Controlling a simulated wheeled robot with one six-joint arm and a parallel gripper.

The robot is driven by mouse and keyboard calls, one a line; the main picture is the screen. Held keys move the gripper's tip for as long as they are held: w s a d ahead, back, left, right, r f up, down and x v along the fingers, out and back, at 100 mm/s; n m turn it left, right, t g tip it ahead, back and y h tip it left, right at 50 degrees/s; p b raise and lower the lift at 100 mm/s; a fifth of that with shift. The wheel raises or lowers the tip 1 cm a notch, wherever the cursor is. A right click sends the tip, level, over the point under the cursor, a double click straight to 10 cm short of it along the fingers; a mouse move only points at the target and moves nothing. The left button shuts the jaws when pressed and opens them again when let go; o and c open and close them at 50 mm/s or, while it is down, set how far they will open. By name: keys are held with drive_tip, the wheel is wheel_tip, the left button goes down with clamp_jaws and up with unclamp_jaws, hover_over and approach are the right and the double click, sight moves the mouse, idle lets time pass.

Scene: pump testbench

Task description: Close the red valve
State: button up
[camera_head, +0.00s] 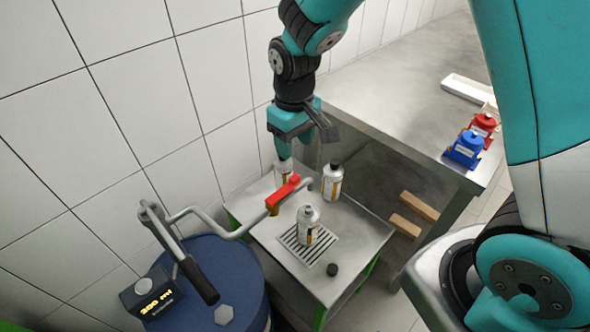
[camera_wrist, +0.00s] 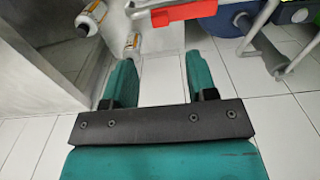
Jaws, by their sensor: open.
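The red valve (camera_head: 283,194) is a red lever handle on the grey pipe, above the small steel table. It also shows at the top of the wrist view (camera_wrist: 182,12). The grey pipe (camera_head: 232,232) runs left from it to the pump on the blue barrel (camera_head: 232,262). My gripper (camera_head: 287,150) is just above and behind the red handle in the head view, pointing down. In the wrist view its two fingers (camera_wrist: 160,66) are apart with nothing between them, and the handle lies beyond their tips. Whether finger and handle touch cannot be told.
A bottle (camera_head: 307,228) stands on the drain grate (camera_head: 296,250). A loose black cap (camera_head: 332,269) lies nearby. Red (camera_head: 484,124) and blue (camera_head: 464,148) devices sit on the larger table (camera_head: 400,95).

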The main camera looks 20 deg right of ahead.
sight(295, 177)
wheel_tip(295, 177, down, 10)
drive_tip(key=shift+p, duration=0.85)
drive_tip(key=shift+c, duration=0.4)
clamp_jaws()
